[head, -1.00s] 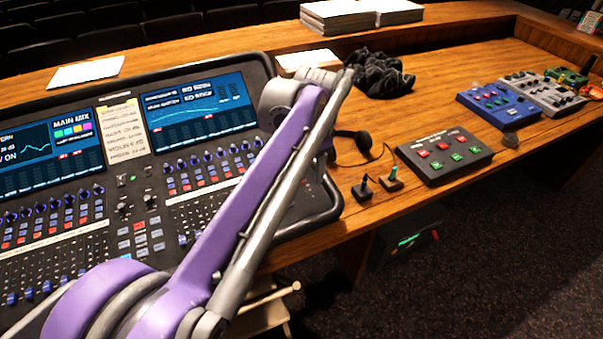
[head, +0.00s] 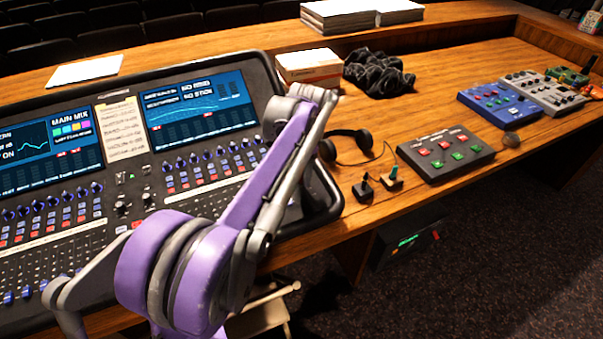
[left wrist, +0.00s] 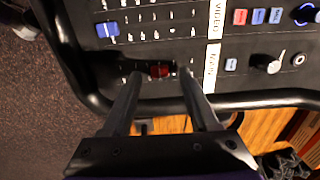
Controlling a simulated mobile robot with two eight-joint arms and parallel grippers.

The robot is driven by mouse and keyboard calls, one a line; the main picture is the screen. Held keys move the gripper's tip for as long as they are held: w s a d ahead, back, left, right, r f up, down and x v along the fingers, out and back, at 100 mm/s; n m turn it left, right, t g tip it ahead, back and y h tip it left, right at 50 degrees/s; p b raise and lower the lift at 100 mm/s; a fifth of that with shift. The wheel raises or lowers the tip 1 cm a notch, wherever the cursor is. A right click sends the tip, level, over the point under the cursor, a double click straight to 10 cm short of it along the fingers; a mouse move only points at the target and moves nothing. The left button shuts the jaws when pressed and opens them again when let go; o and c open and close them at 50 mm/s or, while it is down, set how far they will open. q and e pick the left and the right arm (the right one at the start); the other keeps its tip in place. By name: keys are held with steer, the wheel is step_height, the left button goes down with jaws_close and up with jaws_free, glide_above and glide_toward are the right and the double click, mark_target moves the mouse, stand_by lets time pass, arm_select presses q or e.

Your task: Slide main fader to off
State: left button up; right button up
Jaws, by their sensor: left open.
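The mixing desk (head: 258,75) lies at the left in the head view, with two screens and rows of faders and knobs. In the left wrist view a red fader cap (left wrist: 159,71) sits in a slot near the desk's edge, beside a white strip lettered like "MAIN" (left wrist: 210,66). My left gripper (left wrist: 161,76) is open, one finger on each side of the red cap. I cannot tell whether either finger touches it. In the head view my purple arm crosses the desk and hides part of it; the red cap and the gripper cannot be made out there. My right gripper is out of view.
A blue fader cap (left wrist: 107,29) and a knob (left wrist: 267,63) are near the left gripper. A tubular rail (left wrist: 250,99) runs along the desk's edge. Headphones (head: 358,136), a black button box (head: 445,154) and a black cloth (head: 378,73) lie on the wooden table.

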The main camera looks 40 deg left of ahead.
arm_select(q)
steer(key=shift+f, duration=0.5)
steer(key=shift+c, duration=0.2)
jaws_close()
stand_by(0.9)
